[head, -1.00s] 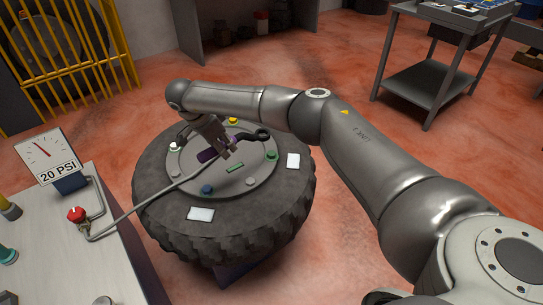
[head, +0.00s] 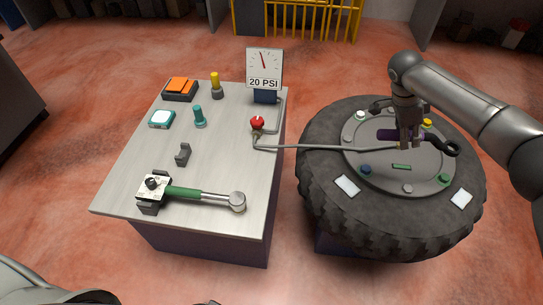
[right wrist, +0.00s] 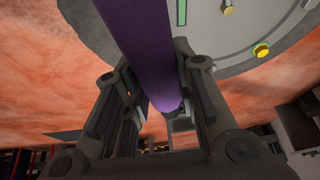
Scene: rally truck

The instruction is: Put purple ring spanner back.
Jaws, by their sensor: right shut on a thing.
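The purple ring spanner (head: 388,135) has a purple handle and a black ring end (head: 452,149) at its right. It is over the hub plate of the tyre (head: 322,180), lying roughly level; whether it touches the plate I cannot tell. My right gripper (head: 405,143) is shut on its handle from above. In the right wrist view the purple handle (right wrist: 145,40) runs between the fingers of my right gripper (right wrist: 155,80). A small grey bracket (head: 183,155) stands empty on the workbench (head: 135,187). My left gripper is not in view.
A green-handled wrench (head: 185,193) lies across the bench front, its left end in a holder (head: 152,190). Several coloured caps and boxes are at the back.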

